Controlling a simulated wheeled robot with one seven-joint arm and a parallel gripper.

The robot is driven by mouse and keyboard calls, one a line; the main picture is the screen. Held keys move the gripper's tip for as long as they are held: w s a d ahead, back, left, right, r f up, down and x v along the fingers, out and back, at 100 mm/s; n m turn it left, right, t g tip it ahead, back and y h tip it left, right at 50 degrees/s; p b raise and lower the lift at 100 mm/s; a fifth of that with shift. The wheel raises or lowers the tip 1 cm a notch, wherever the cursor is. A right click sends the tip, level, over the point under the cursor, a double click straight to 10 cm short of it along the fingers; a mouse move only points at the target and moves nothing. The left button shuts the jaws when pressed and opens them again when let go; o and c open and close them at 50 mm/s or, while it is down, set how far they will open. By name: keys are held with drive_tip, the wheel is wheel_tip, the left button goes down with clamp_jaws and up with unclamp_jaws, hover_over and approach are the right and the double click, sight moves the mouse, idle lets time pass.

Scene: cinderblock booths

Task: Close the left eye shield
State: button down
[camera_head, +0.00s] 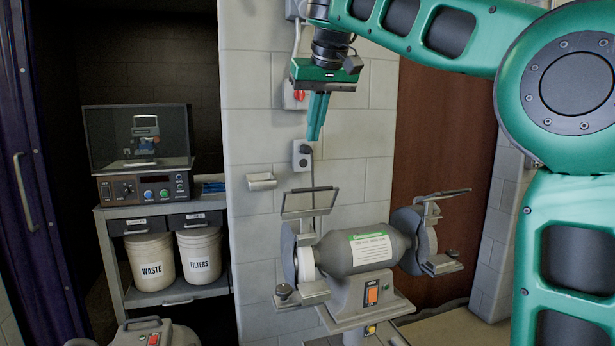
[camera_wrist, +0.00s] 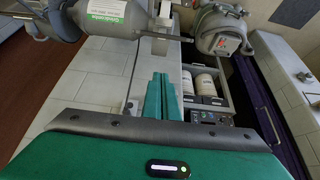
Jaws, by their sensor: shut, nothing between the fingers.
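The bench grinder (camera_head: 345,255) has a clear, dark-framed left eye shield (camera_head: 310,203) above its left wheel (camera_head: 304,262). This left shield is tilted up and stands above and in front of the wheel. The right eye shield (camera_head: 447,195) is seen almost edge-on, nearly flat, above the right wheel. My gripper (camera_head: 314,138) points down, its green fingers shut and empty. In the head view it appears above the left shield, with a visible gap. In the wrist view my shut fingers (camera_wrist: 157,78) point toward the grinder (camera_wrist: 112,15); a thin dark bar there may be the left shield's edge.
A cart (camera_head: 162,295) at left holds a control unit (camera_head: 145,188) and waste and filter buckets (camera_head: 150,262). A grey machine (camera_head: 155,332) stands at the lower left. A block wall with an outlet (camera_head: 301,155) and a paper-roll holder (camera_head: 261,181) is behind the grinder.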

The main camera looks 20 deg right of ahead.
hover_over(311, 193)
drive_tip(key=w, duration=0.3)
wheel_tip(311, 193, down, 8)
drive_tip(key=r, duration=0.1)
drive_tip(key=s+f, duration=0.2)
drive_tip(key=shift+s+d+f, duration=0.1)
drive_tip(key=shift+s+f, duration=0.1)
drive_tip(key=shift+f, duration=0.1)
drive_tip(key=shift+s+f, duration=0.4)
drive_tip(key=shift+f, duration=0.05)
